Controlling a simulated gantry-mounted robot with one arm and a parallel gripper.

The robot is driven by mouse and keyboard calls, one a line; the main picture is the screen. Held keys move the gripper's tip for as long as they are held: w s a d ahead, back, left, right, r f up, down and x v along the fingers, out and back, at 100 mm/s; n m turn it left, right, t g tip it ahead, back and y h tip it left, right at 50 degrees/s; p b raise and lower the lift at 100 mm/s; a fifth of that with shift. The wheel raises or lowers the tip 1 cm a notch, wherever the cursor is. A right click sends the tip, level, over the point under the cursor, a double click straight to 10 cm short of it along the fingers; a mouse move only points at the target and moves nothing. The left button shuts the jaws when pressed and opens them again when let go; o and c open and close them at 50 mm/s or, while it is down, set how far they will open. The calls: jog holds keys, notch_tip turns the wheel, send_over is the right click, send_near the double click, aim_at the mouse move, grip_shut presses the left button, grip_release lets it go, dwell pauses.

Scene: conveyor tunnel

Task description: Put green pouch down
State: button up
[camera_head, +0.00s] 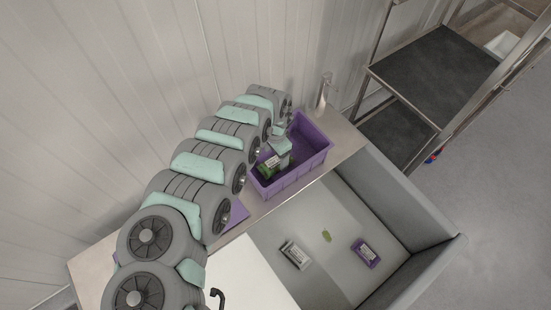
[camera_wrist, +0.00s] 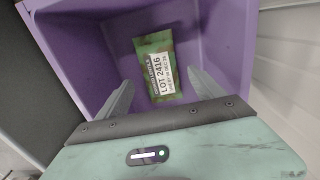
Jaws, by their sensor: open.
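The green pouch (camera_wrist: 155,62) lies inside the purple bin (camera_wrist: 85,55), with its white label reading LOT 2416 facing up in the wrist view. In the head view the pouch (camera_head: 266,169) shows partly beside my gripper, at the near end of the bin (camera_head: 285,180). My gripper (camera_wrist: 160,88) is open, its two fingers apart on either side of the pouch's lower end. No contact between fingers and pouch is visible. The fingertips are hidden in the head view by the wrist.
A grey tray (camera_head: 318,212) in front of the bin holds a grey labelled pack (camera_head: 295,254), a purple labelled pack (camera_head: 366,252) and a small green item (camera_head: 326,236). A metal dispenser (camera_head: 323,92) stands behind the bin. A dark shelf rack (camera_head: 435,75) is at right.

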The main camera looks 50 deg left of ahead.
aim_at(276, 161)
notch_tip(276, 161, up, 8)
jog(key=shift+p, duration=0.3)
jog(key=shift+w, duration=0.1)
